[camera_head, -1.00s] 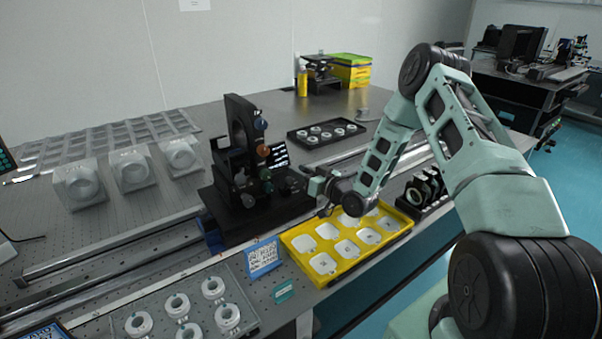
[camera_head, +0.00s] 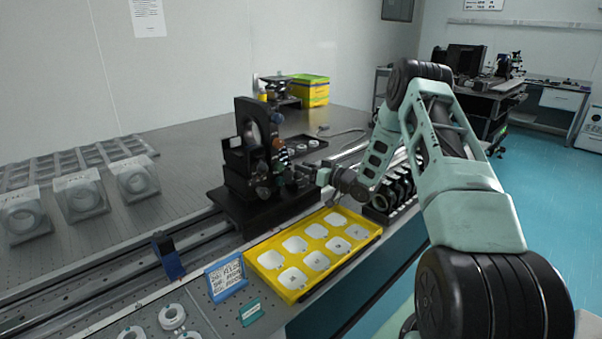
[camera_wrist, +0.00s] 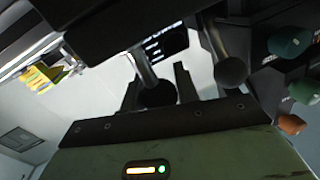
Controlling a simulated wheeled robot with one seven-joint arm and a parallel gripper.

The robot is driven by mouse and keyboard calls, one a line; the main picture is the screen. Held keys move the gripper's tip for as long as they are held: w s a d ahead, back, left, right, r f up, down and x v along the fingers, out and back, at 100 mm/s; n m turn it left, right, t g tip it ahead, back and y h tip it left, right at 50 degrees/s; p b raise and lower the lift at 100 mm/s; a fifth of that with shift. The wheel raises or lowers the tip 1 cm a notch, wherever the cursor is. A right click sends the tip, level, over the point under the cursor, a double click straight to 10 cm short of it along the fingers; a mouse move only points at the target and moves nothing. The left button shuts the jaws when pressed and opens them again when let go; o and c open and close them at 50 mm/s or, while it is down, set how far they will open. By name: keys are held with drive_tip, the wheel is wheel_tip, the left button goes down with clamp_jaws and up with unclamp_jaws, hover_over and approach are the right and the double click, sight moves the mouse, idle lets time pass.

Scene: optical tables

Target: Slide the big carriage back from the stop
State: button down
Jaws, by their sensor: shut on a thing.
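The big carriage (camera_head: 262,208) is a black stage with an upright ring plate and coloured knobs, sitting on the long rails. The stop (camera_head: 168,257), a dark blue block, stands on the rails to its left, with a clear gap of bare rail between them. My gripper (camera_head: 308,174) is at the carriage's right side. In the wrist view my gripper (camera_wrist: 157,84) is shut on a black ball knob (camera_wrist: 158,93) on a metal rod; the exact finger contact is partly dark. A second black knob (camera_wrist: 231,73) is beside it.
A yellow tray (camera_head: 262,262) with white-filled pockets lies in front of the carriage. A blue-framed sign (camera_head: 226,277) stands left of it. A black rack of optics (camera_head: 393,196) is by my arm. Clear-cased round parts (camera_head: 80,193) stand at the left. A black tray (camera_head: 318,139) is behind.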

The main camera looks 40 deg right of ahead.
drive_tip(key=c, duration=1.1)
unclamp_jaws()
drive_tip(key=shift+o, duration=0.2)
drive_tip(key=b+v, duration=0.1)
drive_tip(key=v, duration=0.6)
drive_tip(key=shift+s, duration=0.25)
